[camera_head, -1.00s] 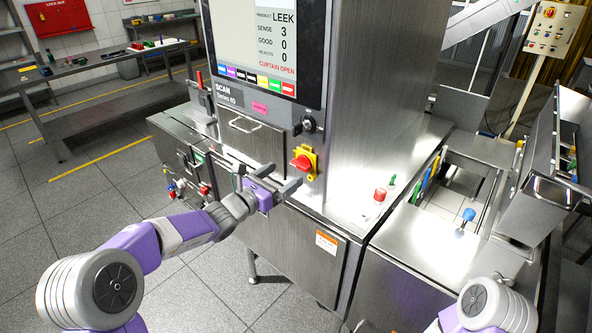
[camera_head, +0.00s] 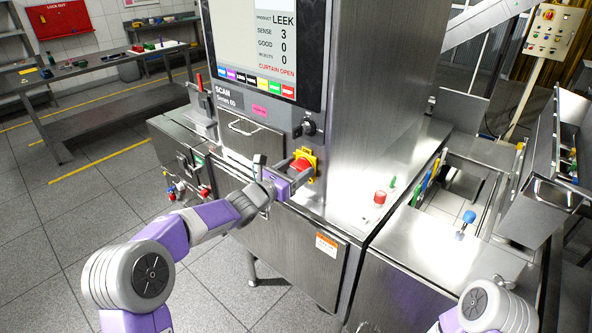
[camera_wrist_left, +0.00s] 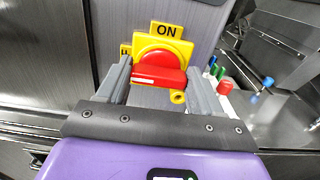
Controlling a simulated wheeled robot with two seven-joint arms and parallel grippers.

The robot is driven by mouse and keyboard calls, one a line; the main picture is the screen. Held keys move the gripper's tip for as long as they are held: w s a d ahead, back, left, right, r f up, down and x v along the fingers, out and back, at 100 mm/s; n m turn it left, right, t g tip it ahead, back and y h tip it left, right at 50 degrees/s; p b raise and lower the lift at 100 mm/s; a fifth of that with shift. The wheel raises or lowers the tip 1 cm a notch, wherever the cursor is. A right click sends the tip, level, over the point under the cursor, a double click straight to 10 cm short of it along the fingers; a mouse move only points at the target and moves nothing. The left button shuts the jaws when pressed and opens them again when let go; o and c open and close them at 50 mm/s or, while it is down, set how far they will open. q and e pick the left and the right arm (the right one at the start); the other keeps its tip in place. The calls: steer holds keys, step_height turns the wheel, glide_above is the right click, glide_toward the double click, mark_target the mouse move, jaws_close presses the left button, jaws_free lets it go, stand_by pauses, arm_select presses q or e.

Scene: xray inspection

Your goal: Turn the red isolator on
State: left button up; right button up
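The red isolator is a red rotary handle (camera_wrist_left: 158,72) on a yellow plate (camera_wrist_left: 178,48), fixed to the front of the steel scanner. A yellow "ON" label (camera_wrist_left: 166,30) sits above it, and a second yellow label at its left is partly hidden. The handle's grip bar lies roughly crosswise in the left wrist view. In the head view the isolator (camera_head: 304,163) is partly covered by my left gripper (camera_head: 284,167). My left gripper is open, one finger on each side of the handle; I cannot tell whether they touch it. My right gripper does not show clearly.
The scanner's screen (camera_head: 268,40) is above the isolator, with a black knob (camera_head: 309,128) just below it. A red button (camera_head: 380,197) and a blue-topped knob (camera_head: 469,216) stand on the steel surfaces to the right. A drawer handle (camera_head: 244,127) is at the left.

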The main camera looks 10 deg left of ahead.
arm_select(q)
steer(key=c, duration=0.4)
steer(key=shift+f+m+b, duration=0.15)
steer(key=shift+m+b, duration=0.15)
steer(key=shift+b, duration=0.4)
steer(key=shift+m+b, duration=0.4)
steer(key=shift+b, duration=0.1)
steer(key=o, duration=1.1)
steer(key=shift+c, duration=0.2)
steer(key=shift+s, duration=0.1)
steer(key=v, duration=0.7)
steer(key=shift+s, duration=0.2)
steer(key=shift+a, duration=0.15)
